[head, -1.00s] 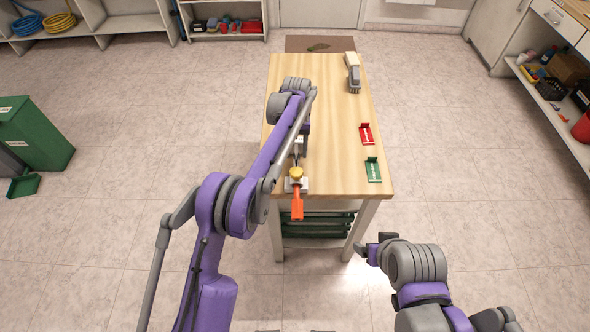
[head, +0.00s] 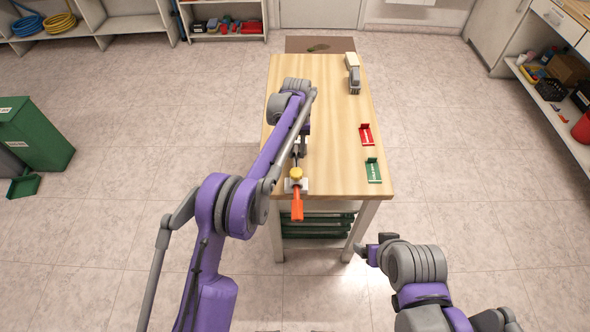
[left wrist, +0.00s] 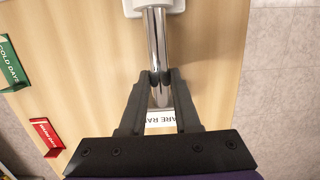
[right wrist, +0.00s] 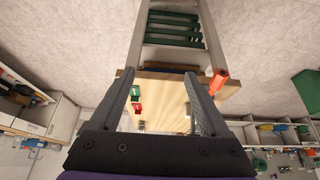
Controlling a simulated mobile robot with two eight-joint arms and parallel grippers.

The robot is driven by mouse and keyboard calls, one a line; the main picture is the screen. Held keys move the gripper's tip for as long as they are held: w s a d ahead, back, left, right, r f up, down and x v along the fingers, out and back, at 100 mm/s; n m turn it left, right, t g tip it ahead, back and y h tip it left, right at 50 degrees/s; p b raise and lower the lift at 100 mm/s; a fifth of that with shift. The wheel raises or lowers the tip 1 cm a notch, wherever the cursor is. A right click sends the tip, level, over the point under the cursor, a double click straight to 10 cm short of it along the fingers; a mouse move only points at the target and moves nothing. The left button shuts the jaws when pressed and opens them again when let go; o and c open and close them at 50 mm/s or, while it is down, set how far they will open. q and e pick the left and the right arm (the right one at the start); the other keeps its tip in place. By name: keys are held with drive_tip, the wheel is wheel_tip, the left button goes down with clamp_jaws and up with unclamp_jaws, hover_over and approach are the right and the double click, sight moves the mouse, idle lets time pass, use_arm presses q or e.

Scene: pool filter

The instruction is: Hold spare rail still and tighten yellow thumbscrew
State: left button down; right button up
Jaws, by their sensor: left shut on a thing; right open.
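The spare rail (left wrist: 153,48) is a shiny chrome bar in the left wrist view, running from a white mount (left wrist: 178,6) toward a partly hidden "SPARE RA…" label (left wrist: 160,118). My left gripper (left wrist: 160,76) is shut on the rail, one finger on each side. In the head view, the yellow thumbscrew (head: 296,173) sits at the table's near left edge, with an orange handle-like piece (head: 297,205) reaching out past the edge. My left arm hides most of the rail there. My right gripper (right wrist: 161,78) is open and empty, in front of the table's near end.
The wooden table (head: 335,140) holds a red tray (head: 367,135) and a green tray (head: 373,170) on its right, and a grey and beige tool (head: 353,75) at the far end. Green bars (head: 318,228) lie on the lower shelf. Open floor surrounds the table.

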idle(0.4)
drive_tip(key=shift+c, duration=0.7)
wheel_tip(320, 180, up, 3)
drive_tip(key=n+g+y, duration=0.2)
drive_tip(key=n+g, duration=0.1)
drive_tip(key=n, duration=0.6)
hover_over(297, 172)
drive_tip(key=s+d, duration=0.2)
drive_tip(key=shift+m, duration=0.3)
drive_tip(key=shift+x, duration=4.35)
drive_tip(key=shift+s+a, duration=0.1)
drive_tip(key=shift+a, duration=0.05)
